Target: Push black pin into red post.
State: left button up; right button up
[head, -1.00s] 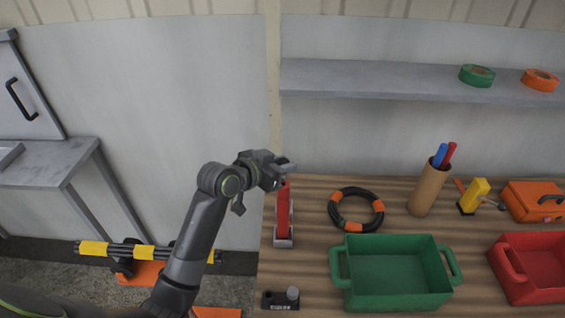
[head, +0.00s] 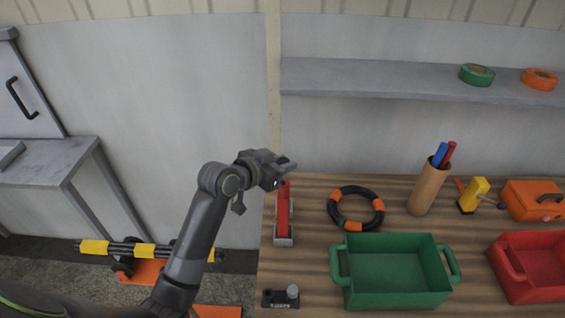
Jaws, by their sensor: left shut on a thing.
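The red post (head: 283,212) stands upright in a grey base near the left edge of the wooden table. My left gripper (head: 284,166) is at the top of the post, coming in from the left. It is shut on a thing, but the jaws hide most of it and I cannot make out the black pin. I cannot tell whether the gripper touches the post. My right gripper is not in view.
A small black block with a grey knob (head: 281,297) sits at the table's front left. A green bin (head: 398,302), a black and orange hose ring (head: 356,225), a pen cup (head: 427,190) and a red bin (head: 520,292) stand to the right. A shelf (head: 380,78) hangs above.

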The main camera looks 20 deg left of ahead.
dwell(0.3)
pick_arm(q)
jog(key=shift+f+b, duration=1.6)
jog(key=shift+f, duration=1.05)
jog(key=o, duration=1.1)
jog(key=shift+c, duration=0.2)
jog(key=b+v, duration=0.2)
jog(key=v, duration=1.5)
jog(key=shift+s, duration=0.15)
jog(key=shift+a+f, duration=0.1)
jog(key=shift+a, duration=0.05)
